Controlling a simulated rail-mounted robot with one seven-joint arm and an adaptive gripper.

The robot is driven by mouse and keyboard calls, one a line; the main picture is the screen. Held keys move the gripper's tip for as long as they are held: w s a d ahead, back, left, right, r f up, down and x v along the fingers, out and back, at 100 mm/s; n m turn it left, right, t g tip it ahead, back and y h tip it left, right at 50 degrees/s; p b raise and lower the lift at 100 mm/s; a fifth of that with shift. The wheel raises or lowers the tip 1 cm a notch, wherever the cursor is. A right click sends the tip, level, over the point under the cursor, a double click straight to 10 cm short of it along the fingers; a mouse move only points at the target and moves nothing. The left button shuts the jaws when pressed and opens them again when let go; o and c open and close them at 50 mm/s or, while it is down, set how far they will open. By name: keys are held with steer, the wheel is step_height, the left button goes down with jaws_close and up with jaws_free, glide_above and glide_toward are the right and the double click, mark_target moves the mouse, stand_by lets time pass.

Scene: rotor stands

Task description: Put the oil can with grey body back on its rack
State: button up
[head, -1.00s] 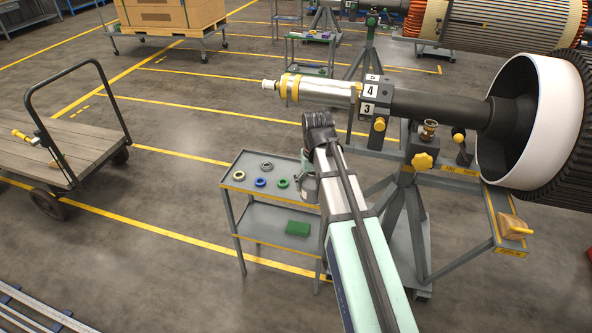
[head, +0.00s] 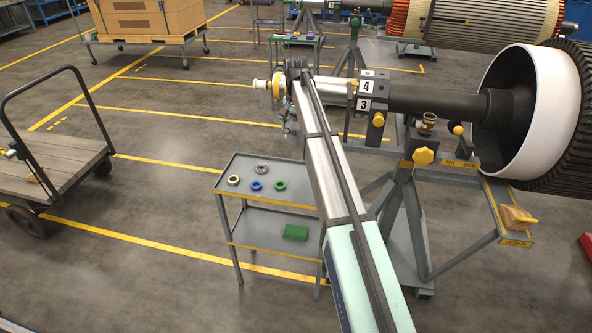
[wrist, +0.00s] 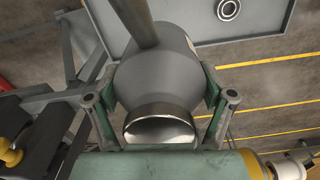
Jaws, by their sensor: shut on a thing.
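The oil can with the grey body (wrist: 158,75) is held between the green fingers of my gripper (wrist: 160,92) in the wrist view. A dark stand with a yellow-labelled ledge (head: 460,164) is to the right; I cannot tell whether this is the can's rack.
A grey two-level cart (head: 228,188) with several rings and a green block (head: 295,232) stands below the gripper. The rotor shaft (head: 420,98) lies close on the right.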

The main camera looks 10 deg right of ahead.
step_height(320, 180, down, 18)
steer(key=p, duration=0.3)
steer(key=shift+r, duration=0.2)
steer(key=shift+f, duration=0.15)
steer(key=o, duration=1.7)
step_height(320, 180, up, 12)
steer(key=b, duration=0.2)
steer(key=shift+b, duration=0.4)
